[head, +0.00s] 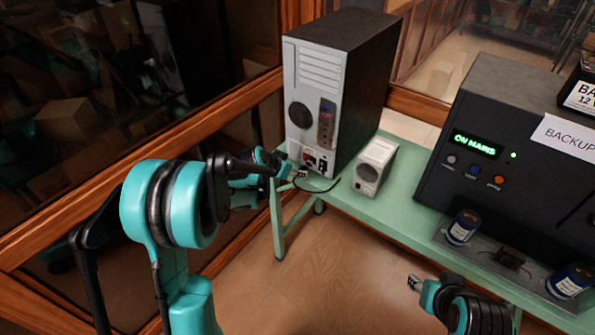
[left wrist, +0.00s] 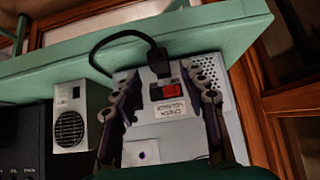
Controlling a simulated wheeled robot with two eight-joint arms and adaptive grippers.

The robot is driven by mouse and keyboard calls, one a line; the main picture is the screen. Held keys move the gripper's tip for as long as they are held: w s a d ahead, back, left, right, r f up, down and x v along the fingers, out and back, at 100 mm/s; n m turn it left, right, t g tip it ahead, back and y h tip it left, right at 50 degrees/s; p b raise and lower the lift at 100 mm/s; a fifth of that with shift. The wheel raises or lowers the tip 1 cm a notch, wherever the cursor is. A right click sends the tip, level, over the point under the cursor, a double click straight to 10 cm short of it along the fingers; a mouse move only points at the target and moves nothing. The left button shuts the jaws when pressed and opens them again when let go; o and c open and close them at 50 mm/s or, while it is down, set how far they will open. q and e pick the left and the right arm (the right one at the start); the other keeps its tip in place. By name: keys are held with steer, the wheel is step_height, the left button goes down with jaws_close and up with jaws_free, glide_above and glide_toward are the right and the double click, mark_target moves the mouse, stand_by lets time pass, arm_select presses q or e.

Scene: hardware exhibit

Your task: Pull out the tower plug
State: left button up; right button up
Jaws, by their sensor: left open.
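The tower (head: 308,110) stands upright on the green bench, its light panel facing my left arm. In the left wrist view the picture is turned over and the panel (left wrist: 222,75) fills the middle. The black tower plug (left wrist: 158,62) sits at the panel beside a red switch (left wrist: 172,92), with its black cable (left wrist: 105,45) curving off to the left. My left gripper (head: 290,170) is open close to the panel; in its wrist view the fingers (left wrist: 164,82) stand apart on either side of the plug and switch. My right gripper (head: 413,284) is low at the front, its jaws unclear.
A small light box (head: 375,165) stands right of the tower on the green bench (head: 345,198). A dark backup unit (head: 490,125) with a lit display stands further right, with blue cylinders (head: 463,227) before it. Wood-framed glass is behind and left.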

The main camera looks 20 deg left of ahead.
arm_select(q)
steer(key=v, duration=0.8)
steer(key=shift+s+r, duration=0.25)
steer(key=shift+s, duration=0.05)
steer(key=shift+a, duration=0.1)
steer(key=s+d+n+y, duration=0.1)
steer(key=s+d, duration=0.1)
steer(key=s, duration=0.7)
steer(key=s+d+r+n+y, duration=0.1)
steer(key=s+d, duration=0.1)
steer(key=s, duration=0.6)
steer(key=s+d+n+g+y, duration=0.1)
steer(key=s+d+n, duration=0.1)
steer(key=s, duration=0.7)
steer(key=shift+s+d+r, duration=0.35)
steer(key=shift+r, duration=0.05)
stand_by(1.0)
